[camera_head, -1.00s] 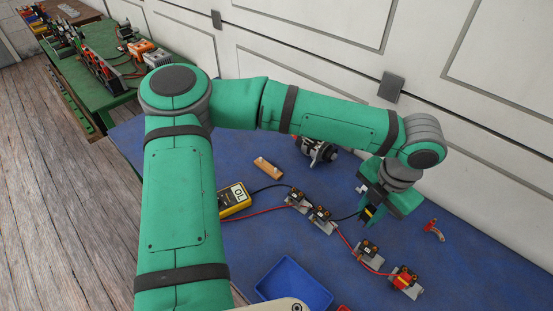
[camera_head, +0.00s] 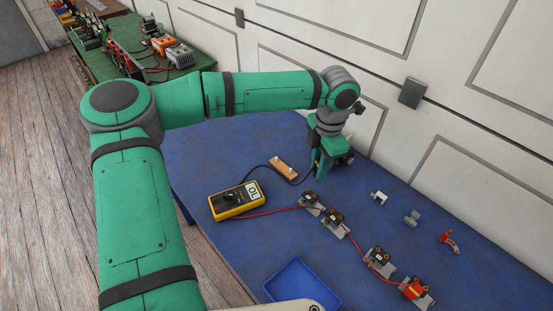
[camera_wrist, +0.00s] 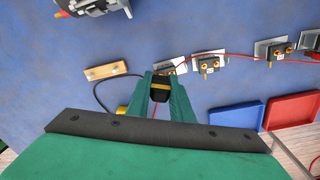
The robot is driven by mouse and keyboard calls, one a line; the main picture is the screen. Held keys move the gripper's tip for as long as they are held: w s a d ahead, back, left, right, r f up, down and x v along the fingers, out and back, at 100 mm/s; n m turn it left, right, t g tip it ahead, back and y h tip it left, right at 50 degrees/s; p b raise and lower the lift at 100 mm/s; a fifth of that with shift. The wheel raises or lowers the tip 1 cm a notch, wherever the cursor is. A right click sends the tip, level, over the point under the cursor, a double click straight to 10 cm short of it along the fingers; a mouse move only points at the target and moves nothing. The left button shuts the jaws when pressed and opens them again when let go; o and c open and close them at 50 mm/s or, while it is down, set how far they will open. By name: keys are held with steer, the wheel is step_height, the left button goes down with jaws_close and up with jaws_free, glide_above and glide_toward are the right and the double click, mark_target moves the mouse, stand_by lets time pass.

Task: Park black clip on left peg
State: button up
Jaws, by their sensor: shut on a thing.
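My gripper (camera_head: 318,170) is shut on the black clip and holds it above the blue table, just right of the peg block. In the wrist view the black clip (camera_wrist: 160,96), with a yellow band, sits between the fingers. The wooden peg block (camera_head: 282,167) has two short upright pegs; the left peg (camera_head: 275,161) is bare. The block (camera_wrist: 105,71) shows up and left of the fingers in the wrist view, apart from them. A black cable runs from the yellow multimeter (camera_head: 236,201) past the block to the clip.
Several small terminal mounts (camera_head: 334,221) stand in a row, linked by a red lead. A red clamp (camera_head: 447,239) and a grey bracket (camera_head: 412,218) lie at right. A blue tray (camera_head: 300,287) is at front. In the wrist view an alternator (camera_wrist: 92,6) stands at top left.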

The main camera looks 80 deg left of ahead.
steer(key=shift+m, duration=0.8)
steer(key=s+a+f, duration=0.1)
steer(key=s+a, duration=0.2)
steer(key=a, duration=0.2)
steer(key=s+a+f, duration=0.1)
steer(key=s+a, duration=0.2)
steer(key=a, duration=0.2)
steer(key=s+a+f, duration=0.2)
steer(key=s+a, duration=0.1)
steer(key=a, duration=0.2)
steer(key=shift+s+a, duration=0.25)
steer(key=shift+a, duration=0.15)
steer(key=shift+w+f, duration=0.1)
steer(key=shift+f, duration=0.5)
steer(key=shift+s, duration=0.2)
steer(key=shift+w, duration=0.2)
steer(key=shift+s, duration=0.15)
steer(key=shift+f, duration=0.15)
